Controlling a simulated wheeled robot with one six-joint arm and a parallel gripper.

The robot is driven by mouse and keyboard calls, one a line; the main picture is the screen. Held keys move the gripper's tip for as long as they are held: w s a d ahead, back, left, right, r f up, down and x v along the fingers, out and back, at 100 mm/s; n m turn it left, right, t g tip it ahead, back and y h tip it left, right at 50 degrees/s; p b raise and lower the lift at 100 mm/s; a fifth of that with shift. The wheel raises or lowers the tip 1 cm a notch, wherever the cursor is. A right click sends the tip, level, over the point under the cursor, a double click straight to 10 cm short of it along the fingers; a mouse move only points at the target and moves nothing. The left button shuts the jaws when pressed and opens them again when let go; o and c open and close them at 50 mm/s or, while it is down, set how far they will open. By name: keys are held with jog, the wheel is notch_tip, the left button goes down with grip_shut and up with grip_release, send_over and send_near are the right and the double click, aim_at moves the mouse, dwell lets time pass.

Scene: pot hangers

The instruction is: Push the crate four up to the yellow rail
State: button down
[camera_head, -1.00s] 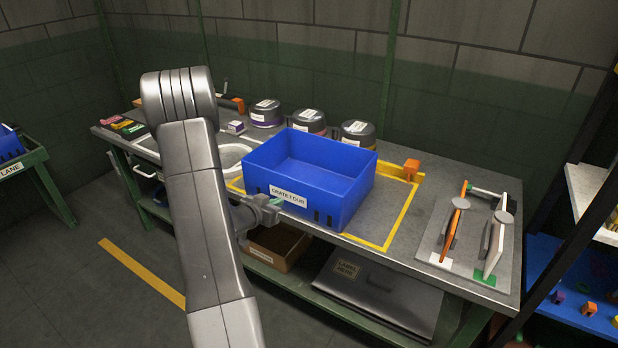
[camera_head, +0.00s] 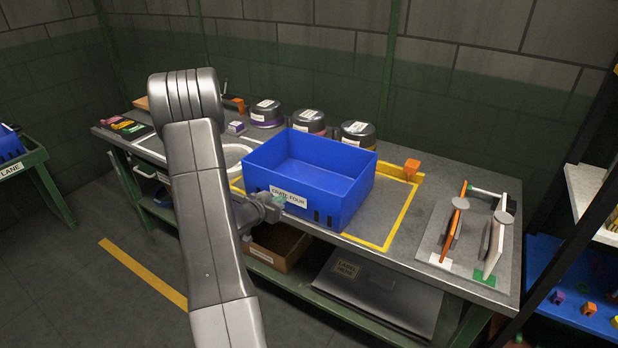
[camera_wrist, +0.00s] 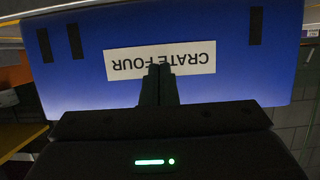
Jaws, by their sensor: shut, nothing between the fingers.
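Crate four is an open, empty blue crate (camera_head: 338,208) with a white "CRATE FOUR" label on its front wall. It stands upright on the workbench, over part of a yellow outlined area. The yellow rail (camera_head: 399,174) shows behind the crate to its right; the rest is hidden by the crate. My gripper (camera_head: 279,201) is shut and empty at the crate's front wall. In the wrist view, the closed fingertips (camera_wrist: 159,72) overlap the lower edge of the label on the blue wall (camera_wrist: 80,75), touching it or very close. The gap between crate and rail is hidden.
Several labelled pots (camera_head: 267,114) stand behind the crate. An orange block (camera_head: 412,166) sits at the rail's right end. A grey board with upright hangers (camera_head: 470,240) lies at the bench's right. The yellow outline's right part (camera_head: 385,215) is clear.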

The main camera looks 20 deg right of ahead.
aim_at(288, 192)
jog(key=shift+w+d+p, duration=0.35)
jog(key=shift+w+d, duration=0.85)
jog(key=shift+d, duration=0.35)
jog(key=shift+w+d+p, duration=0.4)
jog(key=shift+w+d, duration=0.8)
jog(key=shift+d, duration=0.3)
jog(key=shift+w+d+p, duration=0.35)
jog(key=shift+w+d, duration=0.85)
jog(key=shift+d, duration=0.35)
jog(key=shift+s+a+b, duration=0.25)
jog(key=shift+s+a, duration=0.85)
jog(key=shift+a, duration=0.3)
jog(key=shift+s+a+b, duration=0.25)
jog(key=shift+s+a, duration=0.85)
jog(key=shift+a, duration=0.3)
jog(key=shift+w+d+f+p, duration=0.1)
jog(key=shift+w+d+p, duration=0.1)
jog(key=shift+w+d, duration=0.95)
jog(key=shift+w+d+p, duration=0.15)
jog(key=shift+w+d, duration=0.7)
jog(key=shift+d, duration=0.5)
jog(key=shift+s+a, duration=0.2)
jog(key=shift+a, duration=0.05)
